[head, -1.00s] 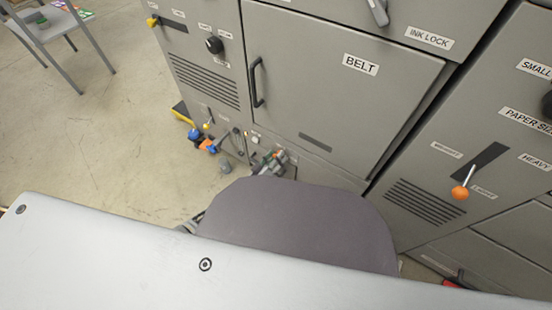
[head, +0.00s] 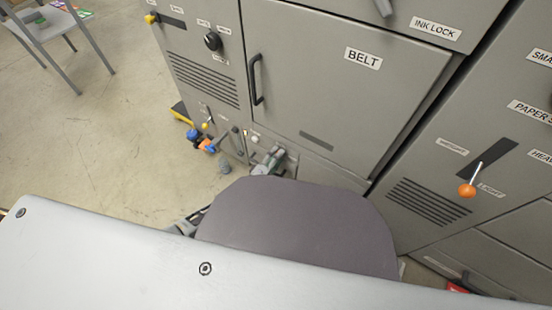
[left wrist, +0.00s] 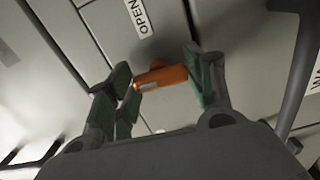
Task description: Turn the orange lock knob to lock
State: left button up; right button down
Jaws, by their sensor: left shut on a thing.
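The orange lock knob (left wrist: 165,76) shows in the left wrist view as a short orange bar, tilted in the picture, between green finger pads. My left gripper (left wrist: 158,82) is shut on it, with pads at both ends of the bar. In the head view my left gripper (head: 268,161) is low on the front of the grey machine, below the door marked BELT (head: 335,85). The knob cannot be made out there. A label reading OPEN (left wrist: 138,15) lies above the knob in the left wrist view. My right gripper is not in view.
A lever with an orange ball (head: 466,190) is on the right panel. A black door handle (head: 255,80), a black knob (head: 212,41) and small blue and orange fittings (head: 207,145) are near my left arm. Open floor lies left, with a metal table (head: 48,30) beyond.

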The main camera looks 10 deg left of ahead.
pick_arm(q)
jog(key=shift+n, duration=0.5)
jog(key=o, duration=1)
jog(key=shift+o, duration=0.2)
jog(key=shift+s+a, duration=0.1)
jog(key=shift+s, duration=0.05)
jog(key=v, duration=1.1)
jog(key=shift+s, duration=0.25)
jog(key=shift+a, duration=0.1)
